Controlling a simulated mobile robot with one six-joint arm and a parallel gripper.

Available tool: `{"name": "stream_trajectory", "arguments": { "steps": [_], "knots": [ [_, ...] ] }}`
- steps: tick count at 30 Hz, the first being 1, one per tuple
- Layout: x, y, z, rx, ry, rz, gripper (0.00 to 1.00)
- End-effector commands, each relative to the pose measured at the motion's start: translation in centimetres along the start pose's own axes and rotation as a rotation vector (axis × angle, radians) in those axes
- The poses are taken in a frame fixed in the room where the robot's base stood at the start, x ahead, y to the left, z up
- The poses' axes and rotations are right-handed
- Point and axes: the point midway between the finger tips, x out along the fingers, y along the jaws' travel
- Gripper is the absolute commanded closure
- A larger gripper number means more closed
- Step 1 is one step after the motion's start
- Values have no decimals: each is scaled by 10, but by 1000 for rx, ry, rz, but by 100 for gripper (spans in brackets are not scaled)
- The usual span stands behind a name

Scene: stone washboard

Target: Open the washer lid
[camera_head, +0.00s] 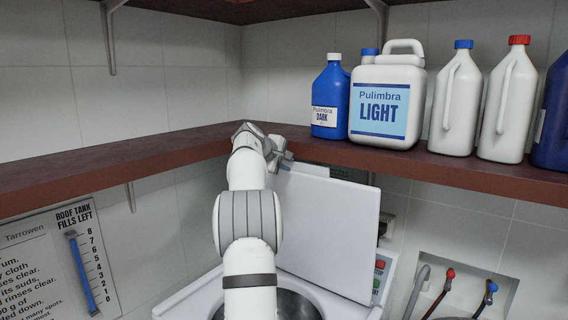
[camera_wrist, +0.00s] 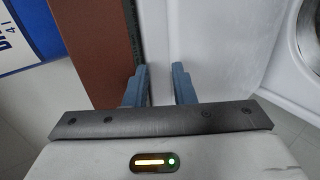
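The white washer lid (camera_head: 325,228) stands raised, nearly upright, at the back of the washer (camera_head: 205,300). The dark drum opening (camera_head: 292,302) shows below it, partly behind my arm. My gripper (camera_head: 285,164) is at the lid's upper left corner, just under the shelf edge. In the wrist view the two blue-grey fingers of my gripper (camera_wrist: 160,84) are apart. The pale lid (camera_wrist: 215,50) lies ahead and to the right of them, and the drum rim (camera_wrist: 309,38) shows at the right edge. I cannot tell whether a finger touches the lid.
A brown shelf (camera_head: 450,178) runs close above the lid and also shows beside the fingers in the wrist view (camera_wrist: 98,45). Several bottles stand on it, including the white Pulimbra LIGHT jug (camera_head: 387,98) and a blue bottle (camera_head: 331,95). Taps (camera_head: 449,276) are at the lower right.

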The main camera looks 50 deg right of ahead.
Motion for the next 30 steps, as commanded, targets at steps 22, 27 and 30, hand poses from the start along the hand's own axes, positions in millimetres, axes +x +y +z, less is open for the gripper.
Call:
{"name": "stream_trajectory", "arguments": {
  "steps": [22, 27, 30],
  "knots": [
    [-55, 1, -1, 2, 5, 5, 67],
    [-73, 0, -1, 1, 1, 1, 67],
    [-79, -1, -1, 0, 1, 0, 67]
  ]
}}
